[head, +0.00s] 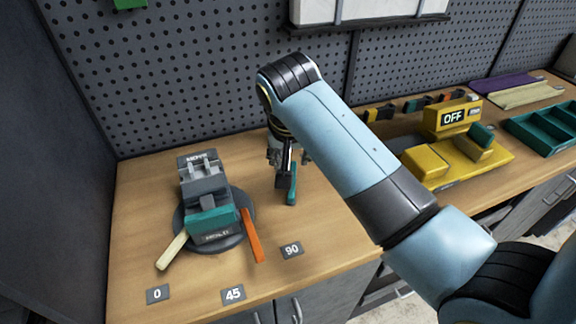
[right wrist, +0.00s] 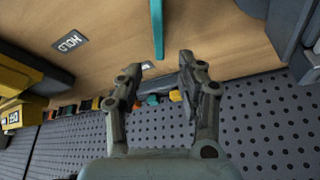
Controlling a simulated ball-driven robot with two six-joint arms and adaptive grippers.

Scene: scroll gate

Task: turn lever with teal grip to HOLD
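The lever's teal grip (head: 292,187) sticks up from the wooden bench near the middle of the head view. It also shows in the right wrist view (right wrist: 157,28) as a narrow teal bar at the top. My right gripper (head: 290,158) is just behind the grip in the head view. In the right wrist view my right gripper (right wrist: 160,68) is open, its fingers apart and empty, with the teal bar just beyond the fingertips, roughly between them. A HOLD label (right wrist: 70,42) lies on the bench to the left there. The lever's base is mostly hidden. My left gripper is not in view.
A grey-and-teal device on a dark round base (head: 240,236) stands at left, with cream (head: 171,251) and orange (head: 251,236) handles and labels 0, 45, 90. A yellow unit reading OFF (head: 452,118) and a teal tray (head: 541,128) stand at right. A pegboard (head: 220,70) rises behind.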

